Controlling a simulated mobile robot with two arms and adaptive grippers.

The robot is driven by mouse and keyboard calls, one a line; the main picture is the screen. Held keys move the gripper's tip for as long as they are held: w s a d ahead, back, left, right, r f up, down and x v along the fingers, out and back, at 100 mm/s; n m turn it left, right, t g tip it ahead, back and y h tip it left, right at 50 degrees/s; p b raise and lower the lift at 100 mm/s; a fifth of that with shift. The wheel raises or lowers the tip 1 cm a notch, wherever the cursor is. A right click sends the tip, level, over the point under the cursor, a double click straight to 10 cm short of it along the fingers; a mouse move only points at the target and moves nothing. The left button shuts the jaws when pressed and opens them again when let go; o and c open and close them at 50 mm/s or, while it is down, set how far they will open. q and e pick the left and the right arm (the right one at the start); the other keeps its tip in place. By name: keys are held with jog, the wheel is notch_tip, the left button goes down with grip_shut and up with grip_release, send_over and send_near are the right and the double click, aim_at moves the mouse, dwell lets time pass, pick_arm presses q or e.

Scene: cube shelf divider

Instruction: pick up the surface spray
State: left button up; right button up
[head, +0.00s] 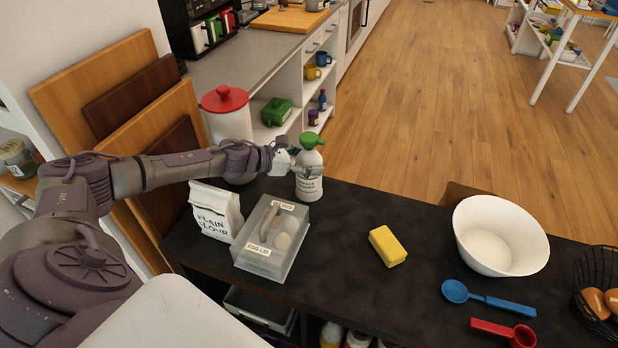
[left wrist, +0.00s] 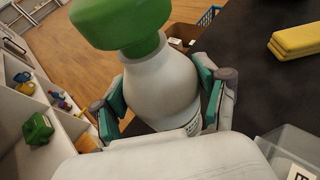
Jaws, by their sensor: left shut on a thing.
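The surface spray (head: 309,186) is a white bottle with a green spray head and a printed label. My right gripper is not in view.
A red-lidded white canister (head: 228,118) stands behind my left arm.

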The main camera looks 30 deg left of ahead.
pick_arm(q)
jog(key=c, duration=0.5)
jog(key=shift+w+r, duration=0.1)
jog(key=shift+c, duration=1.2)
